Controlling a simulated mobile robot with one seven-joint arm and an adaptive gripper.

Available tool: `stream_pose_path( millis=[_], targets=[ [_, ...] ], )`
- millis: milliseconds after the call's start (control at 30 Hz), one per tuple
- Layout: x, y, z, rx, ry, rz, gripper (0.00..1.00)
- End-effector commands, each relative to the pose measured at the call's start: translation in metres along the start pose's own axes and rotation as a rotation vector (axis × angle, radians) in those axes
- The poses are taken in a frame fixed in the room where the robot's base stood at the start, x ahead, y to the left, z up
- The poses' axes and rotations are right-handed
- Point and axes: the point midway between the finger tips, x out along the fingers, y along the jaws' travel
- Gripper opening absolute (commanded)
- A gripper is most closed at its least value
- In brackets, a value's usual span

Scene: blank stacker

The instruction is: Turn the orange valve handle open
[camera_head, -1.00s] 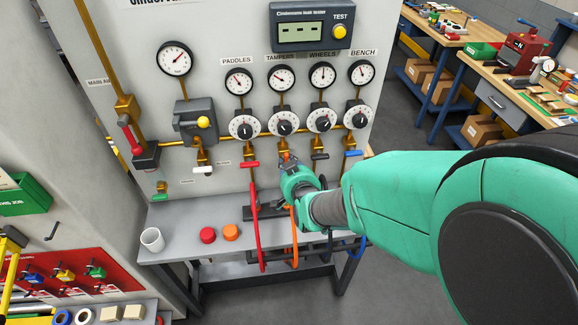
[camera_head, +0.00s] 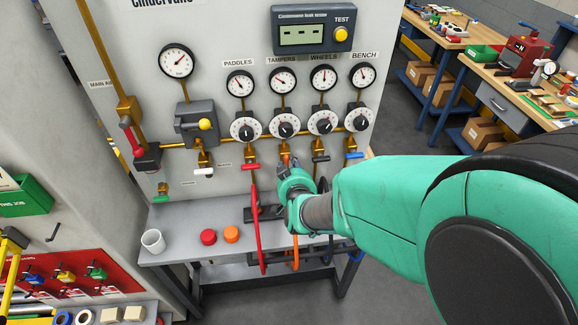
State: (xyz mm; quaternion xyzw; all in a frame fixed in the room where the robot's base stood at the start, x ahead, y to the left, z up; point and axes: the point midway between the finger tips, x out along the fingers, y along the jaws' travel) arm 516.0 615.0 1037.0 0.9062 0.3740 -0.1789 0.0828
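The orange valve handle (camera_head: 285,160) is on the panel under the TAMPERS gauge and dial, with an orange hose (camera_head: 295,250) hanging below it. Only a small part of the handle shows; my arm's wrist hides most of it. My gripper is at or just in front of this valve, hidden behind my own green wrist, so its fingers cannot be made out. I cannot tell whether it touches the handle. The red handle (camera_head: 251,167) is to its left, the black handle (camera_head: 320,159) and blue handle (camera_head: 355,155) to its right.
A red hose (camera_head: 256,230) hangs close to the left of my wrist. A grey bench (camera_head: 185,220) below holds a white cup (camera_head: 153,240), a red cap (camera_head: 208,237) and an orange cap (camera_head: 231,234). A white handle (camera_head: 203,171) is further left.

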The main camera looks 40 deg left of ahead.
Motion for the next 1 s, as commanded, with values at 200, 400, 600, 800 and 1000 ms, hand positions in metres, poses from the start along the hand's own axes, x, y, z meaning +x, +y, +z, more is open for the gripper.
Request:
stream_pose_path(
  millis=[200, 400, 600, 800, 1000],
  targets=[
    [0.0, 0.0, -0.002, 0.001, 0.002, 0.0, 0.38],
    [-0.001, 0.0, -0.002, 0.001, 0.003, 0.0, 0.38],
    [-0.009, 0.0, -0.003, 0.002, 0.005, 0.0, 0.38],
    [-0.027, 0.0, -0.003, 0.001, 0.005, 0.0, 0.38],
    [-0.052, -0.001, -0.002, 0.0, 0.004, -0.001, 0.38]
  ],
)
